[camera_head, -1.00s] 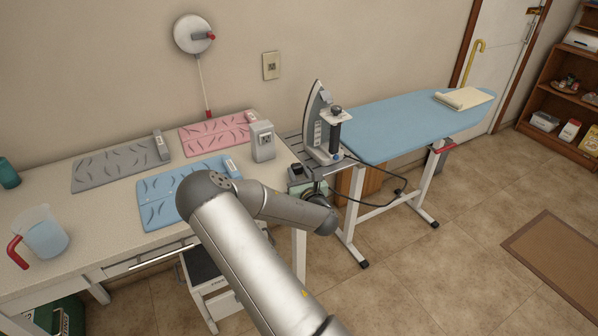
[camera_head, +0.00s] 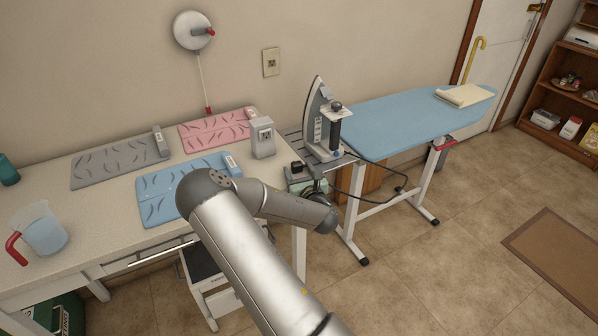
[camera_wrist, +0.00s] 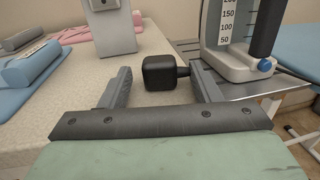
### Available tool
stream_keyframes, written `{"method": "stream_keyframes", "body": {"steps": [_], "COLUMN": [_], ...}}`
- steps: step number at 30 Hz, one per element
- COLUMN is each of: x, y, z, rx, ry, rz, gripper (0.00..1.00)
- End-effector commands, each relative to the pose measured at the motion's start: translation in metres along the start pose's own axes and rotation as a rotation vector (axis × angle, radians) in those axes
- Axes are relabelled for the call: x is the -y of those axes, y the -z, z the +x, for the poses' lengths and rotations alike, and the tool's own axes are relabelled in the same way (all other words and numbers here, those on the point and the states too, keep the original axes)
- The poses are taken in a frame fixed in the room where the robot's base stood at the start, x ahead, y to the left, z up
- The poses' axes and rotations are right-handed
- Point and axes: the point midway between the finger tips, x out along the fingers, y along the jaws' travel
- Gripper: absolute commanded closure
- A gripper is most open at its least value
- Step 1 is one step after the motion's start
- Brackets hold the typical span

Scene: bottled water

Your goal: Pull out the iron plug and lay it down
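The black block-shaped plug (camera_wrist: 160,73) shows in the wrist view between the fingers of my gripper (camera_wrist: 161,84). A short dark neck runs from its right side toward the right finger. The fingers are apart, with a gap visible on both sides of the plug. In the head view the plug (camera_head: 297,167) is a small dark block near the table's right end. The iron (camera_head: 322,120) stands upright on the metal rest of the ironing board, and its base (camera_wrist: 238,62) shows at the right in the wrist view. A grey box (camera_head: 263,138) with a socket-like face stands just left of the plug.
Blue (camera_head: 180,190), pink (camera_head: 215,130) and grey mats (camera_head: 120,162) lie on the table (camera_head: 95,215). A jug (camera_head: 45,232) stands at the left. The blue ironing board (camera_head: 400,120) is at the right, with a dark cord (camera_head: 372,199) hanging below.

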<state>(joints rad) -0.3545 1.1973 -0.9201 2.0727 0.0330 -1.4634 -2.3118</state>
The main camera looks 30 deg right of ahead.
Motion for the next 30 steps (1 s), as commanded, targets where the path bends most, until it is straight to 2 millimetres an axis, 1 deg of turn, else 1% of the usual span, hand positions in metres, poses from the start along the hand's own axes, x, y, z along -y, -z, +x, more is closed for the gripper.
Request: {"method": "stream_keyframes", "body": {"steps": [5, 8, 11, 21, 24, 26, 28, 30], "x": [0.000, 0.000, 0.000, 0.000, 0.001, 0.000, 0.001, 0.001], "y": [0.001, 0.002, 0.002, 0.003, 0.003, 0.002, -0.004, -0.003], "z": [-0.003, -0.012, -0.030, -0.114, -0.135, -0.146, -0.157, -0.165], "rx": [-0.001, -0.001, -0.002, -0.003, -0.003, -0.003, -0.004, -0.004], "ry": [0.000, 0.001, 0.003, 0.003, 0.003, 0.003, 0.002, 0.002], "rz": [0.000, -0.001, -0.001, -0.001, -0.002, -0.001, 0.000, 0.000], "gripper": [0.43, 0.43, 0.43, 0.43, 0.43, 0.43, 0.43, 0.43]}}
